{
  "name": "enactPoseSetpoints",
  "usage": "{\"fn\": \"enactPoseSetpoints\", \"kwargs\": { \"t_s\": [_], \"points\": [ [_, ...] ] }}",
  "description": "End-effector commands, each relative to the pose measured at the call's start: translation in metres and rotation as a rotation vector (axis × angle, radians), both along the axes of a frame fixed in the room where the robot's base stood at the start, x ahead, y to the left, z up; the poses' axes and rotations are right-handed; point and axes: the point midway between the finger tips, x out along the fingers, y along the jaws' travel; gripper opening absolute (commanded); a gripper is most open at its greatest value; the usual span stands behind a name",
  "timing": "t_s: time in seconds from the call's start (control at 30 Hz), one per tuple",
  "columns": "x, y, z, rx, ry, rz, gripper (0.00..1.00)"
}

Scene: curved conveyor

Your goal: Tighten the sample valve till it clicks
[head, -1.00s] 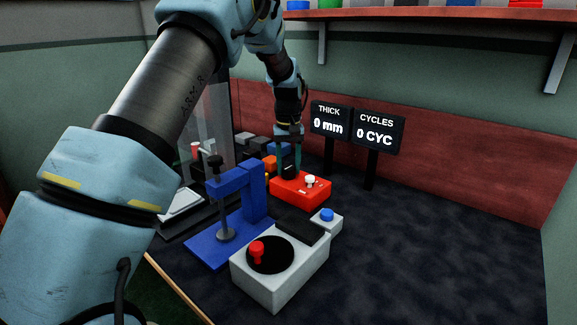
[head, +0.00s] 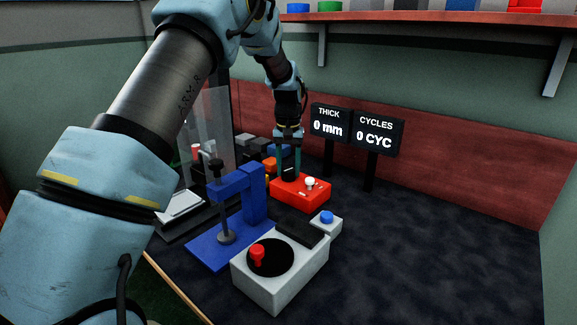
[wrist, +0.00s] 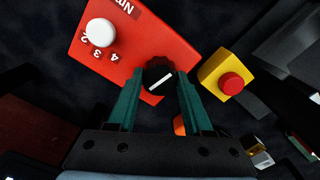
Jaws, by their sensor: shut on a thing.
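A red box (head: 308,191) stands on the dark table, partly behind the blue press. Its top carries a black round knob (wrist: 160,74) with a white pointer line, and a white knob (wrist: 101,32) beside a numbered scale marked "Nm". No label naming the valve is readable. My gripper (wrist: 158,82) points down at the red box, its two green fingers shut on the sides of the black knob. In the head view my gripper (head: 289,172) hides most of that knob, and the white knob shows to its right.
A blue press (head: 240,200) and a grey unit (head: 280,290) with a red knob and blue button stand in front. A yellow box with a red button (wrist: 231,83) is close beside my right finger. THICK (head: 329,125) and CYCLES (head: 376,132) displays stand behind. The right side is clear.

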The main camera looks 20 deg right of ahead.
Motion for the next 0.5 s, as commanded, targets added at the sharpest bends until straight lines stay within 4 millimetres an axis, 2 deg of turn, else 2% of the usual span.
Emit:
{"fn": "enactPoseSetpoints", "kwargs": {
  "t_s": [0.5],
  "points": [
    [0.0005, -0.0001, 0.0022, -0.002, 0.000, -0.480, 0.00]
  ]
}}
